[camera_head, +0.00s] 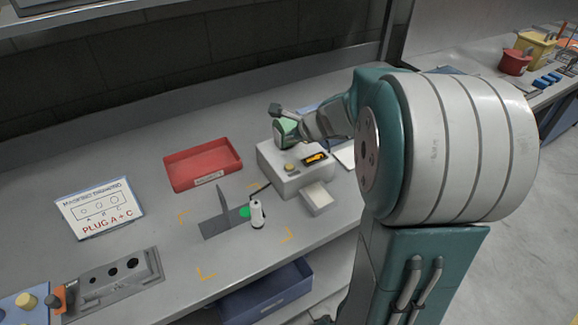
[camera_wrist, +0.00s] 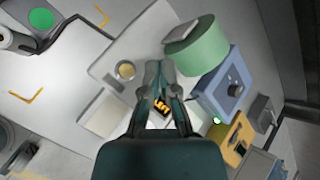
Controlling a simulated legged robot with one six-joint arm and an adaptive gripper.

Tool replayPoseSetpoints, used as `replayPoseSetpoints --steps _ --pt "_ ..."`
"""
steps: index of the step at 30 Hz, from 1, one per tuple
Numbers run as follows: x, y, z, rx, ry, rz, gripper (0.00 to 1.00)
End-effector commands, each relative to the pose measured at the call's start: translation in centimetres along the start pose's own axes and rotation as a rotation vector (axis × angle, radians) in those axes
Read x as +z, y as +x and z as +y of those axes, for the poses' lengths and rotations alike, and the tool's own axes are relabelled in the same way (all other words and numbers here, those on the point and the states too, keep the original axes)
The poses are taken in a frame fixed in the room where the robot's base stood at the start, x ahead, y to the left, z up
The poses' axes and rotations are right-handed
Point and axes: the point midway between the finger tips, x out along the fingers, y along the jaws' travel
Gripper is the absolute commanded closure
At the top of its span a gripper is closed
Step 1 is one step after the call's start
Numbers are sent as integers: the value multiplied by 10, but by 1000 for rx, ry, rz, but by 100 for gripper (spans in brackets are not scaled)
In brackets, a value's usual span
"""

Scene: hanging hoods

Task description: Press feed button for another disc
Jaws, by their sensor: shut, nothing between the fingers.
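The pale feeder box (camera_head: 277,178) stands on the bench with a round yellowish feed button (camera_head: 290,168) and an orange-lit display (camera_head: 315,158) on its top. In the wrist view, the button (camera_wrist: 126,70) lies left of my gripper (camera_wrist: 160,66). My gripper's fingers are closed and empty above the box top, apart from the button in the picture. They partly cover the display (camera_wrist: 163,103). A green cylinder (camera_wrist: 197,46) sits at the box's far side, right of my fingertips. An open white outlet tray (camera_head: 318,198) juts from the box's front. It looks empty.
A red tray (camera_head: 203,165) lies left of the feeder. A dark bracket (camera_head: 222,215) with a green disc (camera_head: 244,212) and a white cylinder (camera_head: 257,214) stand in front. A blue box (camera_wrist: 222,92) is close right in the wrist view. Bare bench lies between.

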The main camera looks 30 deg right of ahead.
Motion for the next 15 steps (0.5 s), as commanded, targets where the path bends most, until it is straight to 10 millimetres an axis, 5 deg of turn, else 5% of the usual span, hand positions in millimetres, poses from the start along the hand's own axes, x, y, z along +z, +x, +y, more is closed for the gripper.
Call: replayPoseSetpoints --steps 15 --pt "-32 44 33 3 2 0 100"
